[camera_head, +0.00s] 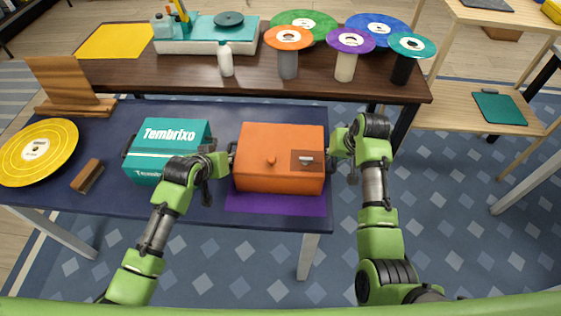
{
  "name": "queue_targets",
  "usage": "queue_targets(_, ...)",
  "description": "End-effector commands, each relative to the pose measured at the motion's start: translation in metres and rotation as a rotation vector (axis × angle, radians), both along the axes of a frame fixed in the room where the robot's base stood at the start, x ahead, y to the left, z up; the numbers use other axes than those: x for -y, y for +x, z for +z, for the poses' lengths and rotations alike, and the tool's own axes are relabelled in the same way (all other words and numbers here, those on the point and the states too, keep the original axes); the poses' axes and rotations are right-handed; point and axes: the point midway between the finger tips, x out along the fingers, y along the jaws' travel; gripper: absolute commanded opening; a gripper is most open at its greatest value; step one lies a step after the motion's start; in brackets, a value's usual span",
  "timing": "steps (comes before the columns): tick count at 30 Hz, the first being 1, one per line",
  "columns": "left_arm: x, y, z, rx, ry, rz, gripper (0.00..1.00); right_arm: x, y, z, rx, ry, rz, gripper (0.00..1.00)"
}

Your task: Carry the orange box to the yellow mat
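The orange box (258,143), with a small round knob and a brown patch on it, is over the purple mat (277,204) at the right end of the near dark-blue table. Whether it rests on the mat or is just above it, I cannot tell. My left gripper (229,157) is at the box's left side and my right gripper (335,147) at its right side, both at about the side handles. Their fingers are partly hidden, so I cannot see whether they close on anything. The yellow mat (113,41) lies bare at the left of the brown table behind.
A teal box (172,132) stands close left of the orange box. A yellow disc (37,152), a brush (88,174) and a wooden stand (70,84) are further left. The brown table (200,74) holds a teal-and-white device (205,36), a white bottle (226,62) and several disc-topped stands.

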Motion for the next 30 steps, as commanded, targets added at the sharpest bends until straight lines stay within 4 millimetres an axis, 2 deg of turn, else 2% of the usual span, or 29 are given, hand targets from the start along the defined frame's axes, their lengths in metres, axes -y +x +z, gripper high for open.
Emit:
queue_targets(2, 0.0, 0.0, 0.0, 0.0, 0.0, 0.0, 0.11, 0.0, 0.0, 0.0, 0.0, 0.0, 0.0, 0.15)
queue_targets(3, 0.0, 0.0, 0.0, 0.0, 0.0, 0.0, 0.01, 0.0, 0.0, 0.0, 0.0, 0.0, 0.0, 0.05)
queue_targets(4, 0.0, 0.0, 0.0, 0.0, 0.0, 0.0, 0.0, 0.0, 0.0, 0.0, 0.0, 0.0, 0.0, 0.0)
queue_targets(20, 0.0, 0.001, 0.006, 0.004, -0.001, 0.0, 0.0, 0.0, 0.001, 0.006, 0.004, 0.0, 0.001, 0.0)
queue_targets(30, 0.0, 0.001, 0.032, 0.004, -0.001, 0.0, 0.0, 0.0, 0.001, 0.032, 0.004, 0.0, 0.001, 0.0)
